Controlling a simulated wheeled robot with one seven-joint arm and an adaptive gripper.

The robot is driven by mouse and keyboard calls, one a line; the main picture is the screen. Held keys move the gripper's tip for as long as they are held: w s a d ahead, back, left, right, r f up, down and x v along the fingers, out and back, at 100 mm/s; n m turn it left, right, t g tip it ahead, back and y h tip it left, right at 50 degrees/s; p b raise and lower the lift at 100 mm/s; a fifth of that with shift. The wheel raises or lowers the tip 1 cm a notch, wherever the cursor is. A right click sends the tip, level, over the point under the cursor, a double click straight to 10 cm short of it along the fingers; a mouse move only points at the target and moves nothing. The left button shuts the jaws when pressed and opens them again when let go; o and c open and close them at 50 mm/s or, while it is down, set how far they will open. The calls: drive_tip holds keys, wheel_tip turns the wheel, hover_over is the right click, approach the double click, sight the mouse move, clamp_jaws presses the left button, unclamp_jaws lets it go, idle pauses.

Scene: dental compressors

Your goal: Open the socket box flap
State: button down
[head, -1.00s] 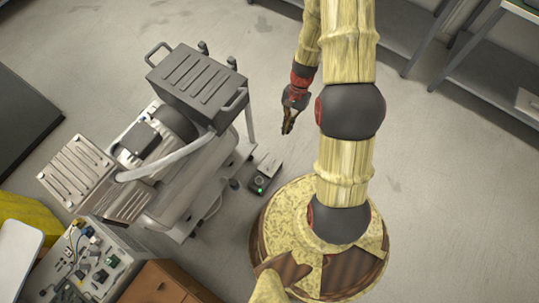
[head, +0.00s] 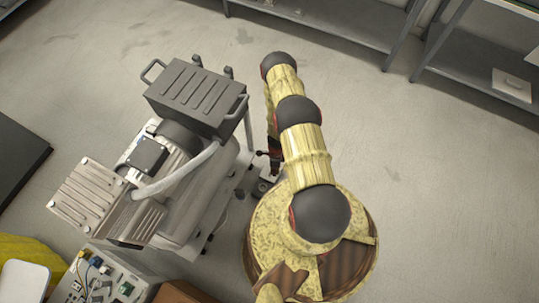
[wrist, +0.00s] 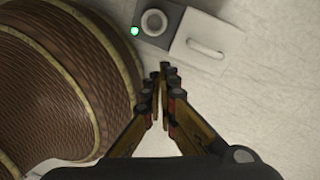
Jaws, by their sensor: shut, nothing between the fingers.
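The socket box sits on the floor between the compressor and my base. In the wrist view its dark part (wrist: 178,18) carries a round grey socket (wrist: 154,21) and a lit green lamp (wrist: 135,31). Beside it is the pale flap (wrist: 216,35) with a curved handle (wrist: 205,48); it looks flat. My gripper (wrist: 164,68) is shut and empty, its tips just below the box in the picture. Whether they touch it I cannot tell. In the head view my arm partly hides the box (head: 262,187) and the gripper tips.
The compressor (head: 185,165) stands just left of the box. A ribbed brown round surface fills the left of the wrist view, probably my base. An electronics box (head: 105,278) is at the lower left. Shelves (head: 330,28) stand at the back. The floor right of my arm is clear.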

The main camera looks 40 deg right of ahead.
drive_tip(key=w+d+m+t+h, duration=0.1)
drive_tip(key=w+d+m+h, duration=0.1)
drive_tip(key=w+d+m, duration=0.25)
drive_tip(key=f+b, duration=0.1)
drive_tip(key=f, duration=0.2)
drive_tip(key=f+b, duration=0.2)
drive_tip(key=f, duration=0.1)
drive_tip(key=s+f+b, duration=0.1)
drive_tip(key=f, duration=0.3)
drive_tip(key=shift+s+d+b, duration=0.1)
drive_tip(key=shift+d+b, duration=0.25)
drive_tip(key=shift+r, duration=0.1)
